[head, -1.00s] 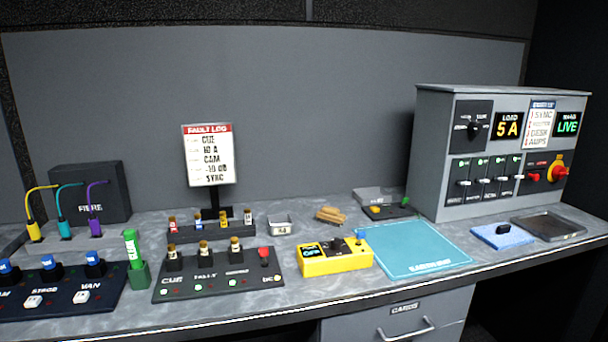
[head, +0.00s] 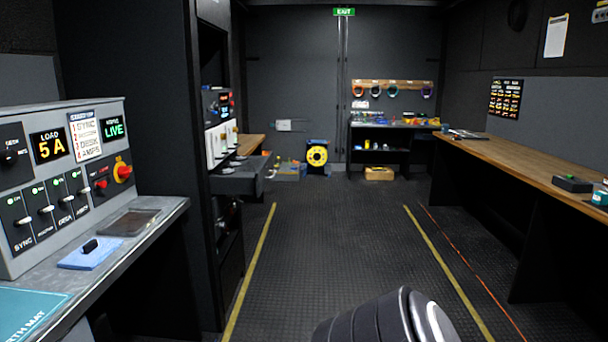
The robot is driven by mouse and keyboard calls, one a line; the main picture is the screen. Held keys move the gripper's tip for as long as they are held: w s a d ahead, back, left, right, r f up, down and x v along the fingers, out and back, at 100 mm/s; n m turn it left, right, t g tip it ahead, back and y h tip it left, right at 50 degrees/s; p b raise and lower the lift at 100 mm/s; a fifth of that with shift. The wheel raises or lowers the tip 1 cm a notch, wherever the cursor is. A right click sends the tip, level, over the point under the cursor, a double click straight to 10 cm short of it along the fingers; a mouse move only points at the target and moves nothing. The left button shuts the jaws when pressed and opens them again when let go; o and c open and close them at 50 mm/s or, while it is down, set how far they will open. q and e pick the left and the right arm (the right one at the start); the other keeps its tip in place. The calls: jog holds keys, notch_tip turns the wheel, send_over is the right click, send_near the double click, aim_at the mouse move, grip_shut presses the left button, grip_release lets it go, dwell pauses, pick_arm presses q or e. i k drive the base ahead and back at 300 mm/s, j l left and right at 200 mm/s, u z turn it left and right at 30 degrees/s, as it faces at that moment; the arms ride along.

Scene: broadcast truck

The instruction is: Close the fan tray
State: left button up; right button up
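A dark grey tray-like drawer (head: 243,180) juts out of the tall black equipment rack (head: 158,150) left of the middle in the head view. It looks like the fan tray, pulled out over the aisle, but no label on it is readable. Above it the rack holds a white panel (head: 221,143) with several handles or levers. A dark rounded part at the bottom edge is a link of my own arm. Neither of my grippers is in view.
The power box (head: 65,170) stands on the left counter, with a blue pad (head: 91,254) and a shallow metal tray (head: 128,223) beside it. The aisle floor (head: 335,245) is clear between yellow lines. A wooden bench (head: 530,165) runs along the right; shelves (head: 390,150) stand at the back.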

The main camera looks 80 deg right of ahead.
aim_at(237, 175)
jog(key=z, duration=2.3)
jog(key=u, duration=0.35)
jog(key=i+l+u, duration=0.7)
jog(key=l, duration=0.25)
jog(key=i+l, duration=0.3)
jog(key=i+l+u, duration=0.15)
jog(key=l, duration=0.25)
jog(key=i+l+u, duration=0.1)
jog(key=i+l, duration=0.3)
jog(key=l, duration=0.25)
jog(key=i+l, duration=0.2)
jog(key=l, duration=0.2)
jog(key=i+l, duration=0.15)
jog(key=l, duration=0.25)
jog(key=i+l, duration=0.15)
jog(key=l, duration=0.25)
